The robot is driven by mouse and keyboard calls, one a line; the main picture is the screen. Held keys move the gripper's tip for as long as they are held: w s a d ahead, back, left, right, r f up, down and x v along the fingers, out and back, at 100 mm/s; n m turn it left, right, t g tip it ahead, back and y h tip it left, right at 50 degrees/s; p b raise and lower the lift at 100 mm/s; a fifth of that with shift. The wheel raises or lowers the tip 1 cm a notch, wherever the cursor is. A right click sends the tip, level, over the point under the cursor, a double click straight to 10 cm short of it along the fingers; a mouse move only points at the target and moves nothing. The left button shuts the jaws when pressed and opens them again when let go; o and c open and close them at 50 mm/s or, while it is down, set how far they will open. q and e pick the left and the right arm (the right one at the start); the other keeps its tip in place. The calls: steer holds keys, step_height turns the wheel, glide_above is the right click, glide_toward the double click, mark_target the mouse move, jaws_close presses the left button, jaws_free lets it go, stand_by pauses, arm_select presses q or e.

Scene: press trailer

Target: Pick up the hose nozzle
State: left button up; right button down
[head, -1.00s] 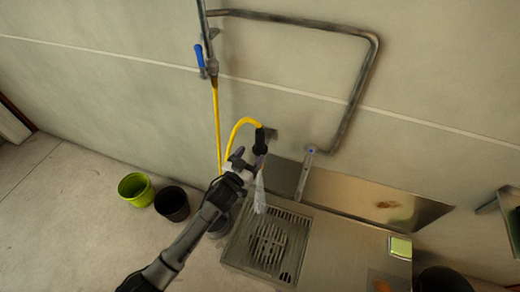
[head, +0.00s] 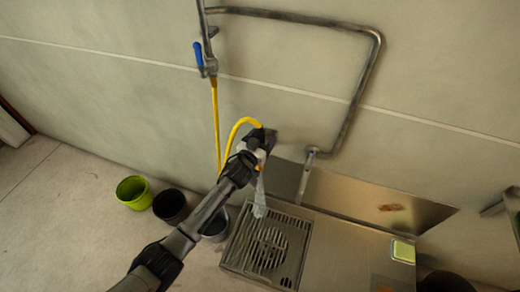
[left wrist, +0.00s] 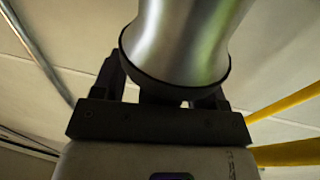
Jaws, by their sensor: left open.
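The hose nozzle (head: 260,134) is dark and hangs by the wall at the end of a curved yellow hose (head: 235,128). A pale streak like water runs down below it toward the drain grate. My left gripper (head: 261,147) is at the nozzle and covers much of it in the head view. In the left wrist view a silver cylinder with a dark rim (left wrist: 185,40), apparently the nozzle, stands close at my open left fingers (left wrist: 165,90). Whether both fingers flank it is hard to tell. My right gripper is not in view.
A steel sink unit with a drain grate (head: 267,250) lies below. A bent wall pipe (head: 372,75) and a blue-handled valve (head: 198,55) are above. A lime bucket (head: 134,193) and a black bucket (head: 170,206) stand left. A green sponge-like block (head: 403,251) lies right.

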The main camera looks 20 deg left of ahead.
arm_select(q)
steer(key=shift+c, duration=0.4)
steer(key=c, duration=0.9)
steer(key=shift+r, duration=0.1)
steer(key=shift+r+p, duration=9.15)
steer(key=shift+r, duration=6.55)
steer(key=shift+s, duration=0.1)
